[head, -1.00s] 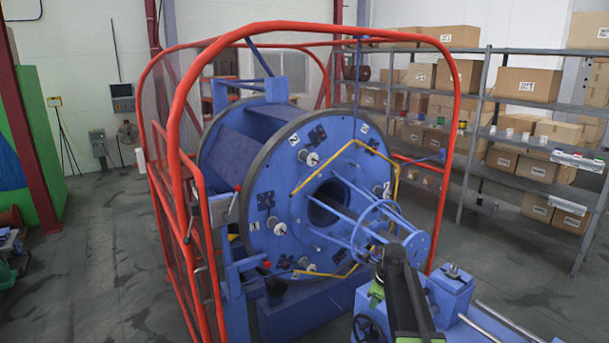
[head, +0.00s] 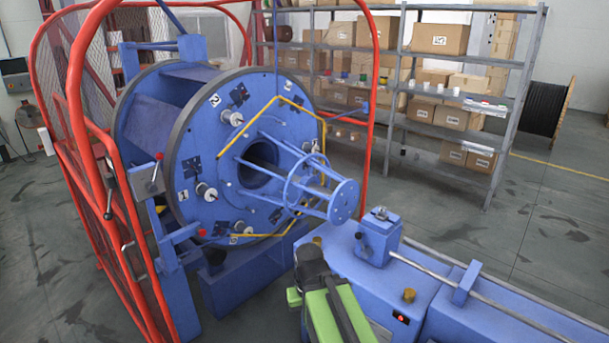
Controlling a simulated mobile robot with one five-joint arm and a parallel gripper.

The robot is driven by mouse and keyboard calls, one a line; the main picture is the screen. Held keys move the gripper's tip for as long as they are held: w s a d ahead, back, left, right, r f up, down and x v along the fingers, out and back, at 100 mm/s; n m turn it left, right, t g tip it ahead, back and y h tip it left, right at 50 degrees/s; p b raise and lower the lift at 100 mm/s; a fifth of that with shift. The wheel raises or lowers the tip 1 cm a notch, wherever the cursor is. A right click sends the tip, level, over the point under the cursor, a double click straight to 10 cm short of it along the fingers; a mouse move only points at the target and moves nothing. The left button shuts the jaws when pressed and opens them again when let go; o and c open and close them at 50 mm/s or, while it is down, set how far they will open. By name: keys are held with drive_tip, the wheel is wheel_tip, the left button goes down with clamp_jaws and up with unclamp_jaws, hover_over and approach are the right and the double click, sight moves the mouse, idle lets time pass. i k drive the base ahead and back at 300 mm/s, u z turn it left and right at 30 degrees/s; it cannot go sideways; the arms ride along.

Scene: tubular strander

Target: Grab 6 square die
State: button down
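I cannot make out a square die in the head view. Small white, red and green items (head: 447,91) sit on the middle level of the grey shelf rack (head: 470,100) at the back right, too small to identify. My black and green arm (head: 335,310) shows at the bottom middle, in front of the blue machine. Its gripper end cannot be made out, and I see nothing held.
The blue strander drum (head: 215,150) stands inside a red cage frame (head: 75,120) at the left. A blue machine bed (head: 500,305) with a long rod runs to the lower right. Cardboard boxes (head: 440,38) fill the rack. Open floor (head: 530,200) lies right of it, before a black cable reel (head: 545,108).

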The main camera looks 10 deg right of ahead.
sight(382, 215)
drive_tip(key=k, duration=0.5)
drive_tip(key=u, duration=0.45)
drive_tip(key=i, duration=1.65)
drive_tip(key=z, duration=0.6)
